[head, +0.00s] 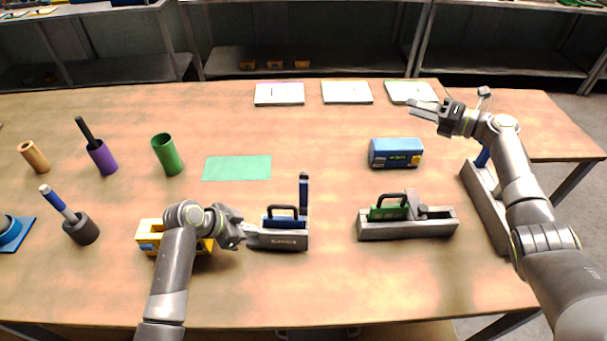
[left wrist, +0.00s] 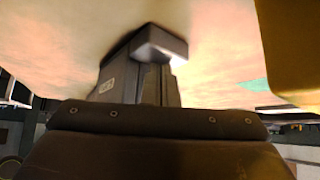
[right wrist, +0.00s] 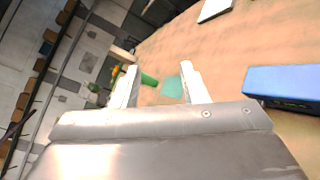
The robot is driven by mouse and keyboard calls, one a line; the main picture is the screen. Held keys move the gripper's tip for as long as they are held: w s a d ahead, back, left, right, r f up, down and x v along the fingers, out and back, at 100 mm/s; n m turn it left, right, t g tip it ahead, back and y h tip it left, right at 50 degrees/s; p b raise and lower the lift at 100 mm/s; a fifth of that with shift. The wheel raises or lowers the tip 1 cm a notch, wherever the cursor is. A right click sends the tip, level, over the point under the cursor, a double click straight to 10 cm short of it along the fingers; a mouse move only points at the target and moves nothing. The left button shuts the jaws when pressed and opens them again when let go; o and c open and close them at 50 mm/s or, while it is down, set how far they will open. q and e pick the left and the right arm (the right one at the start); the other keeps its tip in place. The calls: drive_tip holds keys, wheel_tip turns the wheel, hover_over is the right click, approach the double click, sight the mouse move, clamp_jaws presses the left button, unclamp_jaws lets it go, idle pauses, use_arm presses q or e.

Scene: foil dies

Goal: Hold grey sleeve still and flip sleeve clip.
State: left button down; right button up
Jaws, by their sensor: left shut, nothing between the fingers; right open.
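A grey sleeve (head: 277,243) with a blue die and black handle (head: 285,210) lies at the table's middle. My right gripper (head: 425,110) is open and empty, raised above the back right.
A yellow box (head: 150,233) stands behind my left forearm. A blue box (head: 396,153) sits behind the second sleeve. A long grey holder (head: 483,205) lies by my right arm. A green mat (head: 237,168), green cup (head: 167,155) and white plates (head: 279,94) are further back.

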drive_tip(key=s+a+f+n+g+y, duration=0.1)
drive_tip(key=s+a+f+g, duration=0.1)
drive_tip(key=s+a+g, duration=0.3)
drive_tip(key=s+a+f+n+g+y, duration=0.1)
drive_tip(key=a+f+n+g, duration=0.1)
drive_tip(key=a, duration=0.4)
drive_tip(key=n+g, duration=0.2)
drive_tip(key=g, duration=0.4)
approach(304, 176)
drive_tip(key=x, duration=0.6)
drive_tip(key=f+x, duration=0.1)
drive_tip(key=x, duration=0.3)
drive_tip(key=shift+w, duration=0.4)
clamp_jaws()
